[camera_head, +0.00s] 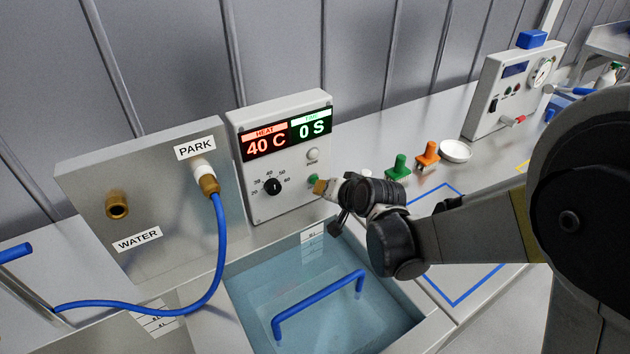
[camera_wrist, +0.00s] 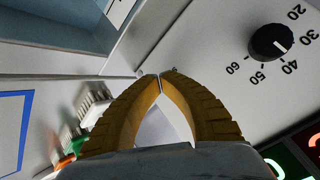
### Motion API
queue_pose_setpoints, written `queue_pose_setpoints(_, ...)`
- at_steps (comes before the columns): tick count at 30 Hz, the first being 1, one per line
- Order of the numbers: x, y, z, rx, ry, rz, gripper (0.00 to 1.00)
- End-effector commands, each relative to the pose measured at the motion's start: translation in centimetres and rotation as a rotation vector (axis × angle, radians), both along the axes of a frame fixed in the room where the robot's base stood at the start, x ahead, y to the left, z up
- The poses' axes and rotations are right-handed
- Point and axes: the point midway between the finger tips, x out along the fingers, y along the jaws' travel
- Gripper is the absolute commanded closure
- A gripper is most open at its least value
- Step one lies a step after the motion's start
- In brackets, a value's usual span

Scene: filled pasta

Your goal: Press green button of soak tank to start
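The soak tank's control box (camera_head: 250,205) stands behind the water-filled tank (camera_head: 235,310). Its display (camera_head: 288,135) reads HEAT 40 C and 0 S. Below are a black dial (camera_head: 272,186), also in the wrist view (camera_wrist: 270,42), and a pale round button (camera_head: 313,154). The green button (camera_head: 312,181) shows as a sliver at the box's lower right, partly covered by my gripper (camera_head: 319,187). My gripper's yellow fingers meet at their tips in the wrist view (camera_wrist: 160,76); nothing is between them. The tips are right at the green button; I cannot tell whether they touch it.
A blue handle (camera_head: 318,305) spans the tank. A metal box (camera_head: 150,245) with PARK and WATER labels and a blue hose (camera_head: 221,245) stands left. Green (camera_head: 398,168) and orange (camera_head: 427,154) pieces and a white dish (camera_head: 456,151) are right of my gripper.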

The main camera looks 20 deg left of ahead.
Motion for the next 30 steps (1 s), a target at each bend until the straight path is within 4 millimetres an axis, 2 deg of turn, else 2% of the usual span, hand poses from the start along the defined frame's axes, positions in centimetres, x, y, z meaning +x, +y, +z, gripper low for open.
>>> queue_pose_setpoints(30, 0.79, 0.95, -0.01, 0.0, 0.0, 0.0, 1.0)
